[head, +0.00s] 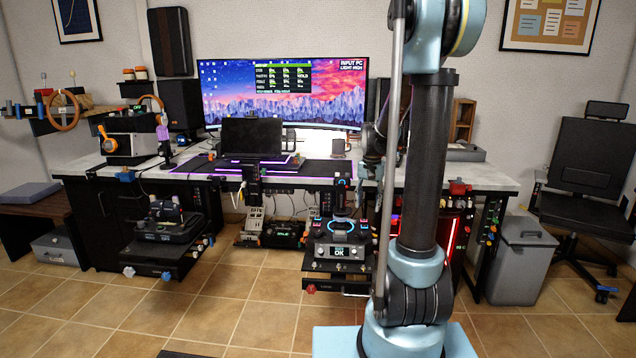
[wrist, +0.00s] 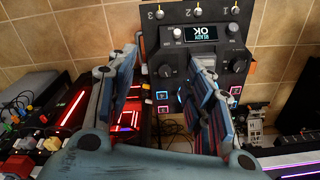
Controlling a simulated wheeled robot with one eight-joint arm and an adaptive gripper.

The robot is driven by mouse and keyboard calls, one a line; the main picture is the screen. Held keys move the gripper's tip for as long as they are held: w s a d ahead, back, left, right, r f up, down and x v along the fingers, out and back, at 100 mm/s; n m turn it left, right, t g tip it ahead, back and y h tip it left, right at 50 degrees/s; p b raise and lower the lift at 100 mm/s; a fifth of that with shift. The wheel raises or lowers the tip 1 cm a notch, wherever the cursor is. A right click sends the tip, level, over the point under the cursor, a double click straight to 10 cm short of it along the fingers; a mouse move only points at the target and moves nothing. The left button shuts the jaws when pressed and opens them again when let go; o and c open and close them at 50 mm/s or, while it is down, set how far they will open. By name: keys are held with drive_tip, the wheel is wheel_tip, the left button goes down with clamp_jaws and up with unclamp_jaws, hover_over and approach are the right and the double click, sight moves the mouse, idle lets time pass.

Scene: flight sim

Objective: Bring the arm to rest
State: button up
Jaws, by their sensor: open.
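My gripper (wrist: 163,65) is open in the wrist view, its two blue and dark padded fingers apart with nothing between them. A black control panel (wrist: 220,72) lies past the fingertips, with a lit screen (wrist: 207,38) reading READY OK upside down. The right finger covers part of the panel. The same panel (head: 338,268) shows in the head view in front of the desk. My arm stands large at the right of centre in the head view, with a bent upper joint.
A desk (head: 500,177) carries a wide monitor (head: 285,95), speakers and a laptop (head: 252,137). A throttle-like unit (head: 165,235) stands on a low mount at the left. A grey bin (head: 520,262) and a black chair (head: 585,165) are at right. Tiled floor in front is mostly clear.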

drive_tip(key=s+r+n, duration=0.2)
drive_tip(key=s+r, duration=0.1)
drive_tip(key=s, duration=1.3)
drive_tip(key=s+f+n+t, duration=0.1)
drive_tip(key=s+f, duration=0.2)
drive_tip(key=s, duration=0.4)
drive_tip(key=s+f+n, duration=0.2)
drive_tip(key=s+f, duration=0.1)
drive_tip(key=s, duration=0.5)
drive_tip(key=shift+t, duration=0.4)
drive_tip(key=shift+w+d, duration=0.1)
drive_tip(key=shift+w+f, duration=0.15)
drive_tip(key=shift+w, duration=0.3)
